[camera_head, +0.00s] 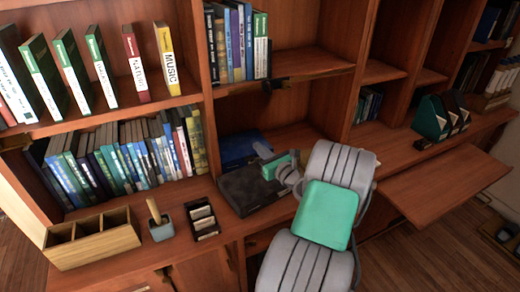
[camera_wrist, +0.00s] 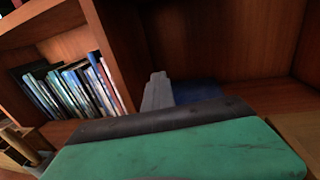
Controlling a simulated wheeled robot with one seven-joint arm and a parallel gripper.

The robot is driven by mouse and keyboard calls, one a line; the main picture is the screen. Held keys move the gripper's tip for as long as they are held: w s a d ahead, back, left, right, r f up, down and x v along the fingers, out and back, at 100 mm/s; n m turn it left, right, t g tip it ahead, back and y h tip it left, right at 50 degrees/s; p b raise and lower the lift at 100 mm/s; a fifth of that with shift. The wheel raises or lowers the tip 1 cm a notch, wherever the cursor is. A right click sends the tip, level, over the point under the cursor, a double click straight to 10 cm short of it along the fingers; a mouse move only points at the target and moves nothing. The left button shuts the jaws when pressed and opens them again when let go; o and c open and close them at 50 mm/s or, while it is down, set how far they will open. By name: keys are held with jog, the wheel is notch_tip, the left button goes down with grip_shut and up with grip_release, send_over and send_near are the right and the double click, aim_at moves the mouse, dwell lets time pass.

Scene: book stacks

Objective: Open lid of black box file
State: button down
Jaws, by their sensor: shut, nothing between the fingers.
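The black box file (camera_head: 240,190) lies flat on the wooden ledge in the head view, in front of the shelf opening. Its top looks dark and flat, and I cannot tell if the lid is raised at all. My gripper (camera_head: 262,149) is over the box's right rear part, with its fingers shut and empty. Part of the box is hidden behind my gripper and arm. Whether the fingers touch the box is unclear. In the wrist view my grey fingers (camera_wrist: 157,92) stand close together above a dark band and a green panel that block the lower view.
A blue flat item (camera_head: 238,148) lies behind the box in the shelf opening. To the left are a black card tray (camera_head: 202,218), a small grey pot (camera_head: 161,229) with a handle and a wooden divided box (camera_head: 92,238). Book rows fill the left shelves.

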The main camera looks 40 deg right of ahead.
jog(key=c, duration=0.8)
grip_release()
jog(key=shift+c, duration=0.2)
jog(key=s+a+b, duration=0.1)
jog(key=s, duration=0.6)
jog(key=shift+s, duration=0.4)
